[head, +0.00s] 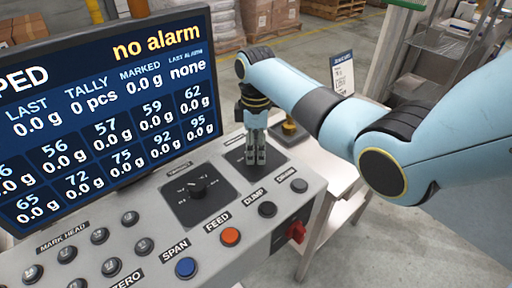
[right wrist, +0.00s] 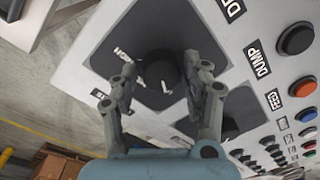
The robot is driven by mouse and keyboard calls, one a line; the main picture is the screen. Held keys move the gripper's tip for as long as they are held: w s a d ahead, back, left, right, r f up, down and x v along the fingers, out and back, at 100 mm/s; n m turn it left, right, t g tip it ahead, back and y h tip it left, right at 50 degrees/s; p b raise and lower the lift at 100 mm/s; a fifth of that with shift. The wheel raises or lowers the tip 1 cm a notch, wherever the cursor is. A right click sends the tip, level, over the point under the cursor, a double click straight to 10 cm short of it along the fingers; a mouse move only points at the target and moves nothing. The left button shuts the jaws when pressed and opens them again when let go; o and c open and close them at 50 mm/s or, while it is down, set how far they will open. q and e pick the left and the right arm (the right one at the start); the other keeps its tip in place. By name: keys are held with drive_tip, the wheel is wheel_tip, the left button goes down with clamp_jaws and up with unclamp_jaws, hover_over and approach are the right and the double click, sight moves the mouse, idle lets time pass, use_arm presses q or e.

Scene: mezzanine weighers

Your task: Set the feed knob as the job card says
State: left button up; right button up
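My right gripper (head: 255,158) points down over a dark square plate at the panel's far right; its arm comes in from the right. In the right wrist view, my right gripper (right wrist: 158,62) has its fingers apart, either side of a round black knob (right wrist: 160,70). I cannot tell whether they touch it. The plate has white marks and lettering, partly hidden. A second black knob (head: 197,187) sits on a nearer dark plate with a scale. Its label is too small to read. A white card with a blue header (head: 342,72) stands behind my arm; its text is mostly unreadable. My left gripper is out of view.
The sloped panel carries an orange FEED button (head: 230,236), a blue SPAN button (head: 186,267), a black DUMP button (head: 267,209) and several grey buttons. A red switch (head: 297,232) is on its side. The screen (head: 110,110) reads "no alarm" and stands close on the left.

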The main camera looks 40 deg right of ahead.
sight(256, 148)
drive_tip(key=shift+o, duration=0.9)
wheel_tip(256, 148, up, 12)
drive_tip(key=shift+w+d, duration=0.15)
drive_tip(key=shift+w, duration=0.05)
